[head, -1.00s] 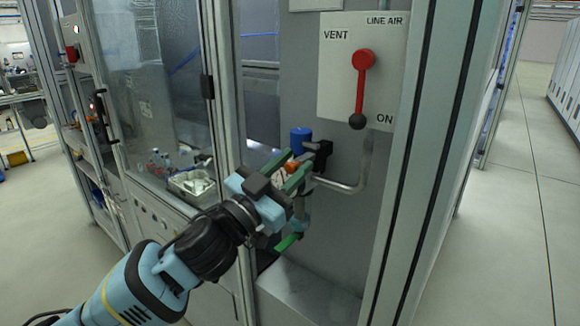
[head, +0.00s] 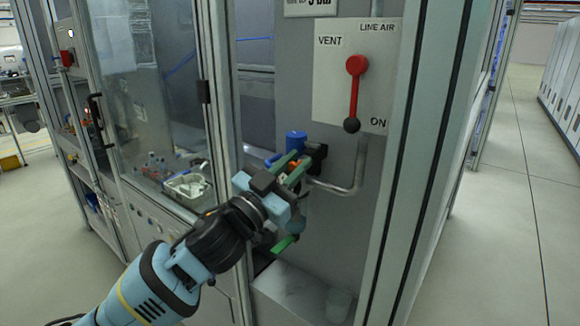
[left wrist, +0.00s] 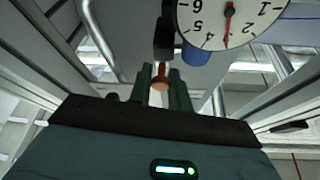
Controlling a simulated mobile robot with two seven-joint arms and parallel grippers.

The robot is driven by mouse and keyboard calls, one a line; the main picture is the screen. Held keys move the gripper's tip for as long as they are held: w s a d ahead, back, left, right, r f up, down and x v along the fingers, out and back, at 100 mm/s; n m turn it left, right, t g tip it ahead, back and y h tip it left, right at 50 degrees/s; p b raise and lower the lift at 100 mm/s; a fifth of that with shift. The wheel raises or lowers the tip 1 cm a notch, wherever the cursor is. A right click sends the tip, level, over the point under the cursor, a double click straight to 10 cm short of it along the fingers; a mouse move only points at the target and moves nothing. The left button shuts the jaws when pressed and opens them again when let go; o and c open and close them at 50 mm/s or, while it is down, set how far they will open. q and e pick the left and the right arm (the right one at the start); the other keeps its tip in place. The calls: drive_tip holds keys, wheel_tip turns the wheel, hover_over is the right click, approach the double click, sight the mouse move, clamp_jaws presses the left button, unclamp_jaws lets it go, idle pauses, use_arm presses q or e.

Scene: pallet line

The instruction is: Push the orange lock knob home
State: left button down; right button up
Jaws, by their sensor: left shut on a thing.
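The orange lock knob (head: 293,165) is a small part on the air unit under the blue cap (head: 296,139), beside a black fitting. My left gripper (head: 291,163) reaches it from the lower left, with its green fingers on either side of it. In the left wrist view, the orange knob (left wrist: 160,76) sits between the two fingertips, and the gripper is shut on it. How far in the knob sits cannot be told. My right gripper is not in view.
A red valve lever (head: 356,92) points down to ON on the white panel above right. A round gauge (left wrist: 228,20) hangs close to the knob. A metal pipe (head: 345,187) bends beside the air unit. Cabinet posts stand on both sides, and a white tray (head: 187,187) is behind glass.

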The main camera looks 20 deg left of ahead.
use_arm(q)
drive_tip(key=shift+r, duration=0.1)
drive_tip(key=c, duration=1.6)
unclamp_jaws()
drive_tip(key=shift+w, duration=0.15)
drive_tip(key=o, duration=0.3)
drive_tip(key=shift+w, duration=0.15)
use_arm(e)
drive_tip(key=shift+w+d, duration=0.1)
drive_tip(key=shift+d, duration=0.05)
use_arm(q)
drive_tip(key=b+v, duration=0.1)
drive_tip(key=v, duration=0.6)
drive_tip(key=shift+s+a, duration=0.15)
drive_tip(key=shift+s, duration=0.3)
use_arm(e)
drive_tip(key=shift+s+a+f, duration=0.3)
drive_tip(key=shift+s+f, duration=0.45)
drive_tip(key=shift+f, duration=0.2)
use_arm(q)
drive_tip(key=shift+f, duration=0.25)
